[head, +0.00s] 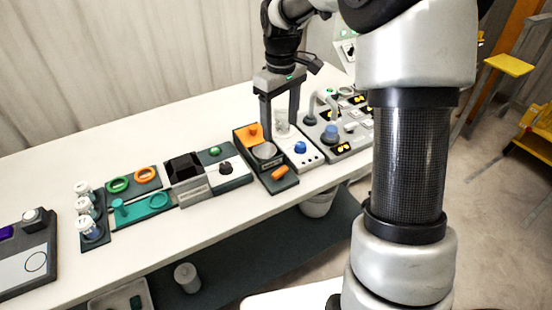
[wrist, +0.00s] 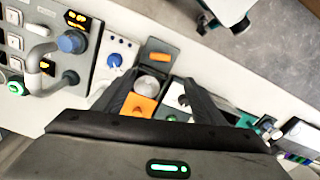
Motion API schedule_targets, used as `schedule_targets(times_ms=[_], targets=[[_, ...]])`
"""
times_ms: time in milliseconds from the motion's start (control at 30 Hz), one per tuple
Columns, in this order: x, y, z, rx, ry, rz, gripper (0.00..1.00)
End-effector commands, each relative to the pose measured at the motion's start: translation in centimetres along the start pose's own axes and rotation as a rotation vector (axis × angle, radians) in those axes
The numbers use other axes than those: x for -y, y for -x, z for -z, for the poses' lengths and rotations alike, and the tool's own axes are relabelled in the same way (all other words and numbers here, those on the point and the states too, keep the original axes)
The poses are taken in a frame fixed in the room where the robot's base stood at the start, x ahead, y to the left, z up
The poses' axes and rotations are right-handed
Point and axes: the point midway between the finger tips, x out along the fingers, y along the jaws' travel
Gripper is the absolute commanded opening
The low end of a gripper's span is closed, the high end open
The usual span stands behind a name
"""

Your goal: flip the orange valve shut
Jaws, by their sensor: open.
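A dark base unit (head: 279,186) on the bench carries orange parts. An orange block (head: 248,134) with a small knob is at its back, a round silver part (head: 264,151) in the middle, and an orange bar (head: 280,173) at the front. I cannot tell which orange part is the valve. In the wrist view the orange block (wrist: 139,105), silver part (wrist: 146,84) and orange bar (wrist: 159,57) show near or between the fingers. My gripper (head: 281,132) is open, pointing down over the back of the unit, with nothing held. It also shows in the wrist view (wrist: 160,80).
A white box with a blue knob (head: 300,147) stands close on the right, then a grey panel with a curved pipe (head: 312,106). A grey box with a dark top (head: 185,172) is to the left. Bare white bench (head: 140,258) runs along the front.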

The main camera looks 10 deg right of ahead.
Motion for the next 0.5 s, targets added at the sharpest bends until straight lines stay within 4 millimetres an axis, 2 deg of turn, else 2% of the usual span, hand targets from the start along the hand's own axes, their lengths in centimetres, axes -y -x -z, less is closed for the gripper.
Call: schedule_targets(times_ms=[500], targets=[[0.1,-10.9,-0.1,0.004,-0.002,0.003,0.64]])
